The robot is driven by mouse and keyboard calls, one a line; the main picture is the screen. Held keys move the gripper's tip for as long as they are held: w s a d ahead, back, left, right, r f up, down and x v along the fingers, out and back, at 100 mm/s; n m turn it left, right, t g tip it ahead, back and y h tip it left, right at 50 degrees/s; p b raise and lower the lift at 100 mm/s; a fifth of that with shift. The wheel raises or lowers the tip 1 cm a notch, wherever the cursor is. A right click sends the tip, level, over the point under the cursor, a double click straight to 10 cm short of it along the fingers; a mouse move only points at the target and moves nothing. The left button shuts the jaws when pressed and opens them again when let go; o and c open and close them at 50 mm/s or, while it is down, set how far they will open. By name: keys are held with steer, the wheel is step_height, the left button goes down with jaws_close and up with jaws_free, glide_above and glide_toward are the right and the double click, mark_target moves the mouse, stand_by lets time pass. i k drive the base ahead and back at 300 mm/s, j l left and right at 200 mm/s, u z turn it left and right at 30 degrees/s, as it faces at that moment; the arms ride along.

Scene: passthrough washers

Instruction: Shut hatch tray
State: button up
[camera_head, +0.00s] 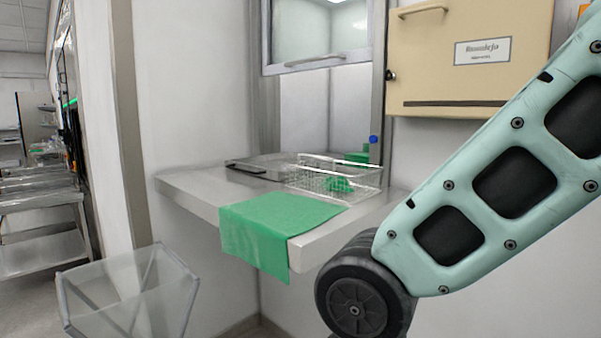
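A passthrough hatch is set in the wall, with a framed glass sash (318,66) and a handle along its lower edge. A flat grey metal tray (250,168) lies on the steel counter (190,186) in front of the opening. A wire basket (366,180) with green items inside stands to its right and partly overlaps it in view. I cannot tell which of these is the hatch tray. My arm crosses the right side of the view; my gripper is out of view.
A green cloth (270,222) hangs over the counter's front edge. A blue-capped item (373,140) stands behind the basket. A beige cabinet (425,75) hangs at upper right. A clear bin (130,295) stands at lower left. Steel shelving (40,225) is far left.

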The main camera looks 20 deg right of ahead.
mark_target(272, 167)
steer(key=i+l, duration=0.75)
steer(key=l+u, duration=0.05)
